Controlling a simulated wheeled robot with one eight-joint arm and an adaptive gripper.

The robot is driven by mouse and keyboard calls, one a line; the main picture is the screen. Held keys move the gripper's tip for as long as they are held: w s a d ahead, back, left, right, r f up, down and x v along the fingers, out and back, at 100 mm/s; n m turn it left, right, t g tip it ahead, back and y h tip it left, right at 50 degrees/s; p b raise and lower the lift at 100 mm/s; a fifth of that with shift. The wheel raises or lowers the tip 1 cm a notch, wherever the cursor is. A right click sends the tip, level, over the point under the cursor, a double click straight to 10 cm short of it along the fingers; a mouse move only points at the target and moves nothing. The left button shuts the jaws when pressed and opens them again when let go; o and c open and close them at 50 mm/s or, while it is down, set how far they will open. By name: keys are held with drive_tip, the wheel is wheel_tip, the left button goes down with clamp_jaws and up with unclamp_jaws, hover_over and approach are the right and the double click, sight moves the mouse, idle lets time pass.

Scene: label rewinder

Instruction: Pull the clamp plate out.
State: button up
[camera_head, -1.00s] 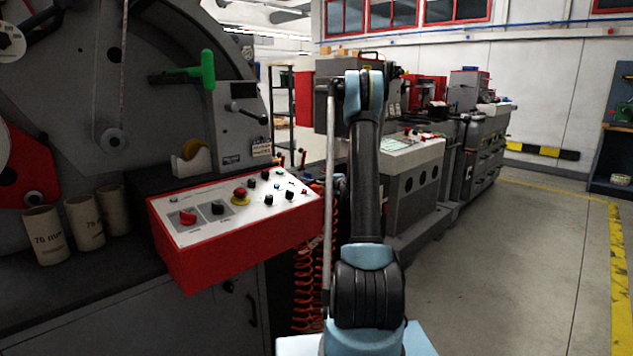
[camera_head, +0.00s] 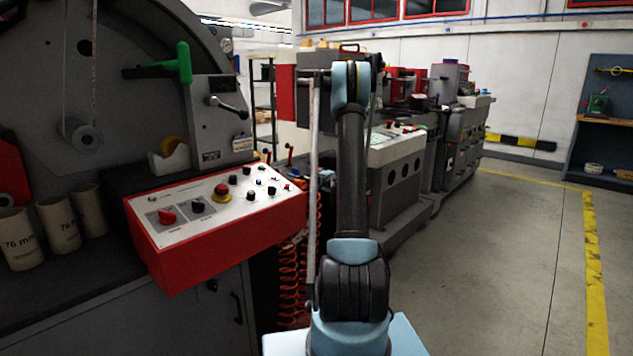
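On the label rewinder (camera_head: 130,30) at the left, an upright grey plate (camera_head: 215,125) carries a black clamp lever (camera_head: 228,105). It may be the clamp plate, but I cannot tell for sure. The plate stands behind the red control box and beside a tape roll in a white holder. My arm stands upright and folded in the middle of the view, to the right of the plate and apart from it. My gripper cannot be made out in this view.
A red control box (camera_head: 225,240) with knobs and a red stop button (camera_head: 221,190) juts out at the front. A green-handled tool (camera_head: 184,63) is above it. Cardboard cores (camera_head: 60,225) stand at left. Orange coiled hoses (camera_head: 292,270) hang beside my arm. Open floor (camera_head: 500,260) lies right.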

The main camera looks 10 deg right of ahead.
drive_tip(key=shift+r, duration=0.1)
drive_tip(key=v, duration=1.2)
drive_tip(key=shift+a, duration=0.1)
